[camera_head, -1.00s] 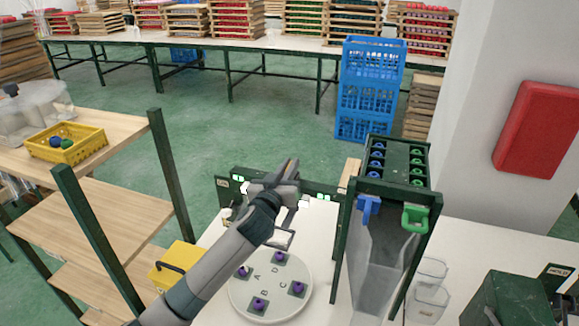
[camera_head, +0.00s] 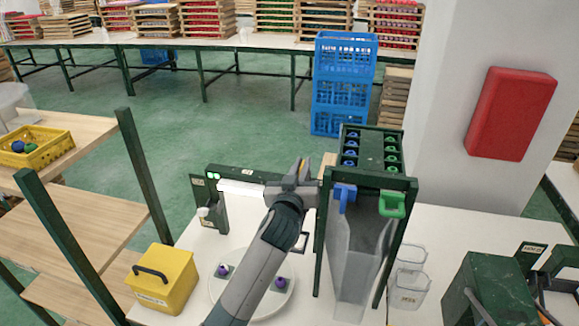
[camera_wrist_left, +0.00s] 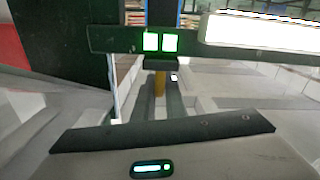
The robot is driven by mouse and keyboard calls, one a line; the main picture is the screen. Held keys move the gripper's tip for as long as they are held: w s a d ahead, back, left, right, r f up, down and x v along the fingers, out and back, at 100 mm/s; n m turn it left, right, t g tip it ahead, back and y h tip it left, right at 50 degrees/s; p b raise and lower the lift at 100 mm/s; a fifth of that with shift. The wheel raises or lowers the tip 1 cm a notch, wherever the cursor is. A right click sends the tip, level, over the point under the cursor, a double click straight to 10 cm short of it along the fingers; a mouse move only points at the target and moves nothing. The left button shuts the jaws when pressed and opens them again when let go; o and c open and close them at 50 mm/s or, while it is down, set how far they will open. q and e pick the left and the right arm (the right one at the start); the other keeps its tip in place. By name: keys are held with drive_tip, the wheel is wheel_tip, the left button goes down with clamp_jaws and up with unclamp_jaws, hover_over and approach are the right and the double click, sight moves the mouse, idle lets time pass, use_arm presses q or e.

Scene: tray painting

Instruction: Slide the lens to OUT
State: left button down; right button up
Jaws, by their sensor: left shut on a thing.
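The dark rail (camera_head: 225,173) runs along the back of the white bench, with green lights near its left end and a white lit strip beside them. My left gripper (camera_head: 303,172) is at the rail, right of the strip, shut on a part of the lens. Part of a thin dark lens frame (camera_head: 304,243) shows beside my forearm, most of it hidden. In the left wrist view, a yellow piece (camera_wrist_left: 160,82) sits between the fingers, below two green lights on the rail (camera_wrist_left: 120,39). The OUT mark cannot be read. The right gripper is out of view.
A rack with a clear chute (camera_head: 358,255) stands close right of the gripper. A round white plate (camera_head: 218,290) with purple pieces lies under my forearm. A yellow box (camera_head: 165,278) stands left, clear cups (camera_head: 408,290) right.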

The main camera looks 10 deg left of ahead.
use_arm(q)
drive_tip(key=shift+d, duration=0.15)
drive_tip(key=c, duration=1.9)
unclamp_jaws()
drive_tip(key=shift+d, duration=0.1)
drive_tip(key=shift+o, duration=0.3)
drive_tip(key=shift+d, duration=0.15)
